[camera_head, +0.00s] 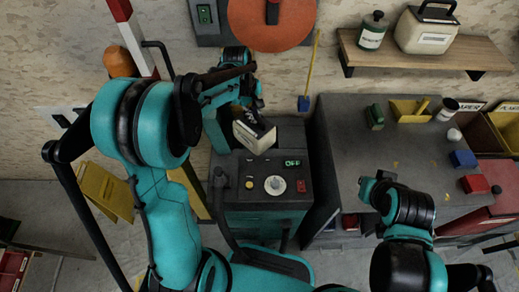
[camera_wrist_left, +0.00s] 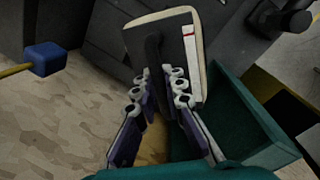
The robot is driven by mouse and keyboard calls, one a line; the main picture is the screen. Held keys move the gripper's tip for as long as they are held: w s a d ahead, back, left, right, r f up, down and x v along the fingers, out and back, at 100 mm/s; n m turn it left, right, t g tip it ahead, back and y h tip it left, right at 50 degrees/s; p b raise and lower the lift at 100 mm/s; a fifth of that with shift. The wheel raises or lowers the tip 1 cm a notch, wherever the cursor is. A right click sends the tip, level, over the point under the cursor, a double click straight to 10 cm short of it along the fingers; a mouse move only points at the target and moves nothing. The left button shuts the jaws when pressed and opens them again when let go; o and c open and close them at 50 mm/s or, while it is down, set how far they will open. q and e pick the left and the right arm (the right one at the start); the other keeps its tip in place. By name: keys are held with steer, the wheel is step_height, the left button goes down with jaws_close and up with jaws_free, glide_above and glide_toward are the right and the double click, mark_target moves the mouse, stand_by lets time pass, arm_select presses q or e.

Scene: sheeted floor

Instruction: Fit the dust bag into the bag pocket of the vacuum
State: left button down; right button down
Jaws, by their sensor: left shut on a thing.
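The dust bag (camera_head: 253,134) looks like a cream-edged box with a dark face. It is tilted above the back of the dark grey unit with a dial and a lit display, which appears to be the vacuum (camera_head: 262,196). My left gripper (camera_head: 252,103) is shut on the bag. My right gripper (camera_head: 372,188) is apart from the bag, fingers unclear.
A grey bench (camera_head: 350,135) with several small coloured blocks stands on the right. A wooden shelf (camera_head: 420,55) with a bottle and a cream container hangs above it. A blue-ended yellow stick (camera_head: 304,104) hangs on the wall close to the bag. A dark hose handle (camera_head: 219,190) rises at the unit's left.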

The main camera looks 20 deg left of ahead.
arm_select(q)
steer(key=w+n, duration=0.2)
steer(key=n, duration=0.1)
steer(key=w+n, duration=0.1)
steer(key=n, duration=0.1)
steer(key=shift+w+r+t+y, duration=0.2)
steer(key=shift+r+t+y, duration=0.1)
steer(key=shift+r, duration=0.1)
steer(key=shift+w+d+r+n+p, duration=0.15)
steer(key=shift+w+n, duration=0.2)
steer(key=shift+n, duration=0.2)
steer(key=shift+w+a+r+n+p, duration=0.15)
steer(key=shift+w+n, duration=0.2)
steer(key=shift+n, duration=0.2)
steer(key=shift+w+d+n+y, duration=0.1)
steer(key=shift+w+n+y, duration=0.3)
steer(key=shift+n, duration=0.3)
steer(key=shift+w, duration=0.15)
step_height(320, 180, down, 18)
steer(key=b, duration=0.5)
